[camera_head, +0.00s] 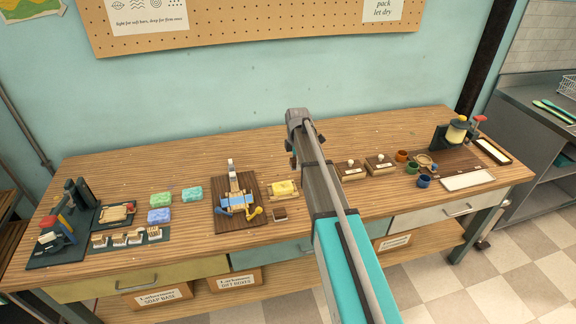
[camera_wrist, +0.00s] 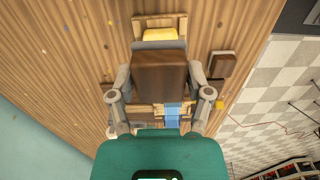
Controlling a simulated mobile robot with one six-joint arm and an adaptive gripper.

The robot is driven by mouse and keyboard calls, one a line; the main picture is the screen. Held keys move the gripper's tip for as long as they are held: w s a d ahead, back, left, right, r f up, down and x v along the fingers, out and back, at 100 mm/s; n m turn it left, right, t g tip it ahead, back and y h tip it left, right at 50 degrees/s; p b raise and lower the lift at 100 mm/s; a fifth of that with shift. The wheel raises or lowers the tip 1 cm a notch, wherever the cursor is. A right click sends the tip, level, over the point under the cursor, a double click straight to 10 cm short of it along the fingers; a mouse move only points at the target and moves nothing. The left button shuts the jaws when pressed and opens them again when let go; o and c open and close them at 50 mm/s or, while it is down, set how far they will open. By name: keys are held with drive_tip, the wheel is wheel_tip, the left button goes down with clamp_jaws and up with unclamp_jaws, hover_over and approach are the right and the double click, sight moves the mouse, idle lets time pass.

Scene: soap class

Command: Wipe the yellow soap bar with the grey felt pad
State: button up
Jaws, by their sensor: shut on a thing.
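My gripper (camera_wrist: 160,76) is shut on a dark brown block, the backing of the grey felt pad (camera_wrist: 160,70). A strip of grey shows along its far edge in the wrist view. The yellow soap bar (camera_head: 284,188) lies on a small wooden tray (camera_head: 272,196) right of the blue press. The soap also shows in the wrist view (camera_wrist: 160,34), just beyond the pad, partly hidden by it. Whether pad and soap touch cannot be told. In the head view my arm hides most of the gripper and the pad.
A dark board with a blue-and-wood press (camera_head: 237,202) stands left of the soap. A small brown block (camera_head: 280,214) lies in front of the soap. Green (camera_head: 192,194) and blue (camera_head: 159,215) bars lie further left. Wooden boxes (camera_head: 380,164) and cups stand right.

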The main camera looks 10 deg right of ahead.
drive_tip(key=shift+a, duration=0.15)
drive_tip(key=shift+f, duration=0.1)
drive_tip(key=shift+a+f+b, duration=0.5)
drive_tip(key=shift+a+b, duration=0.05)
drive_tip(key=shift+a, duration=0.35)
drive_tip(key=shift+f, duration=0.1)
